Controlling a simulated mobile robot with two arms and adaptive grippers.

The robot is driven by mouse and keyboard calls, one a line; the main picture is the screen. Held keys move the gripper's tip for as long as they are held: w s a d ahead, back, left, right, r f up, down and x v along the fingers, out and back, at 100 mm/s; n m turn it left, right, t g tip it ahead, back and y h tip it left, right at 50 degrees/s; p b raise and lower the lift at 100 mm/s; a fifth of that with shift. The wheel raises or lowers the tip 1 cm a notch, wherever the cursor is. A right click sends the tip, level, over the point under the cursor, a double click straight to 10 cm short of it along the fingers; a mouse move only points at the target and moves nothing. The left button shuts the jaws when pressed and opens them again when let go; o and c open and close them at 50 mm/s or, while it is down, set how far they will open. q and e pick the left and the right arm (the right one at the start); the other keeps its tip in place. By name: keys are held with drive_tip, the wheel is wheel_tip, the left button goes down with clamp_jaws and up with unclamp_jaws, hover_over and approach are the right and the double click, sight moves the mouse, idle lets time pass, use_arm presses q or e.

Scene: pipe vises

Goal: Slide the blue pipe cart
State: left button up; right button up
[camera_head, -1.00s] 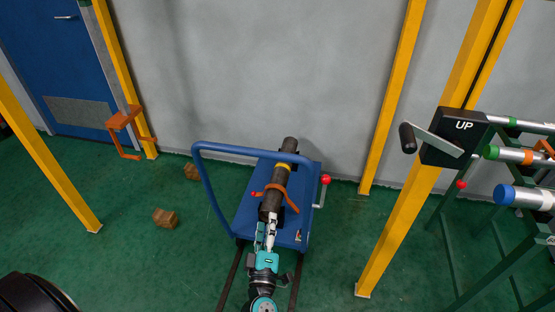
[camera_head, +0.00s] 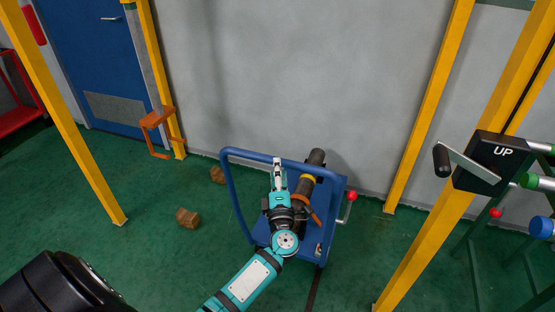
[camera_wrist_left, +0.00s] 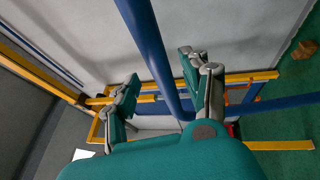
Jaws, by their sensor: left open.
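The blue pipe cart (camera_head: 333,204) stands on the green floor near the wall in the head view. Its blue tube handle (camera_head: 243,154) loops up at the left and across the back. A dark pipe (camera_head: 316,158) with a yellow band lies on it, with an orange clamp around it. My left gripper (camera_head: 278,162) is over the cart, at the handle's crossbar and left of the pipe. In the left wrist view its fingers (camera_wrist_left: 160,82) are open on either side of the blue handle (camera_wrist_left: 147,40); contact cannot be told. My right gripper is out of view.
A lever with a red ball (camera_head: 351,196) sticks out at the cart's right. Two wooden blocks (camera_head: 188,217) lie on the floor to the left. Yellow posts (camera_head: 428,110) stand around, and a black crank box (camera_head: 490,162) marked UP is at the right. The left floor is mostly clear.

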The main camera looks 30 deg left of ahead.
use_arm(q)
drive_tip(key=shift+x, duration=2)
clamp_jaws()
